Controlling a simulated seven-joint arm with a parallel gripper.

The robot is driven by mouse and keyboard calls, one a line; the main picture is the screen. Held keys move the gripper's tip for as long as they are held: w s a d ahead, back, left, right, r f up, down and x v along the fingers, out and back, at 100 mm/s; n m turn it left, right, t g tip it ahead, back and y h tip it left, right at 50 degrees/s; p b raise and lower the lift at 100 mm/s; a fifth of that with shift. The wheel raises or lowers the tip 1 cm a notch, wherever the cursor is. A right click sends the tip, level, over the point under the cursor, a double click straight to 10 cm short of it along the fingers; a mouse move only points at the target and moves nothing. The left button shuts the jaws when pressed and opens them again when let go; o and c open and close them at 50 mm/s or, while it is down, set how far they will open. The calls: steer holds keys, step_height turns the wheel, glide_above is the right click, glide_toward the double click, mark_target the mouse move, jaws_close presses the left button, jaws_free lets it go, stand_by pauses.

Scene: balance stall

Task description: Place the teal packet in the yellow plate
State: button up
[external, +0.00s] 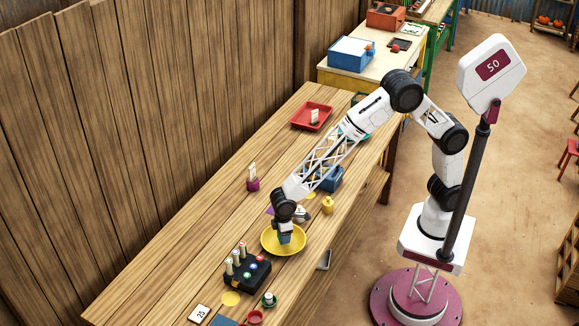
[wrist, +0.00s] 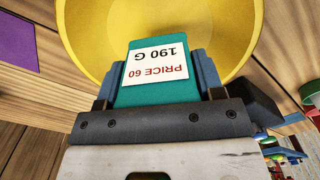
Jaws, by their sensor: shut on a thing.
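The teal packet (wrist: 133,97), with a white label reading "PRICE 60" and "190 G", is held between the fingers of my gripper (wrist: 160,80) in the wrist view. The yellow plate (wrist: 85,30) lies behind the packet there. In the external view my gripper (external: 285,234) points down over the yellow plate (external: 298,246), with the packet (external: 285,239) at its tip. I cannot tell whether the packet touches the plate.
A black block with several bottles and balls (external: 247,272) stands just left of the plate. A yellow weight (external: 327,205) and a blue box (external: 329,180) stand behind it. A red tray (external: 311,116) lies farther back. Bare wood lies left of the plate (external: 190,250).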

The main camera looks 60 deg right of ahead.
steer(key=shift+f, duration=1.1)
steer(key=shift+f, duration=0.1)
steer(key=o, duration=1)
step_height(320, 180, up, 12)
steer(key=shift+r, duration=0.15)
steer(key=shift+d, duration=0.1)
stand_by(0.4)
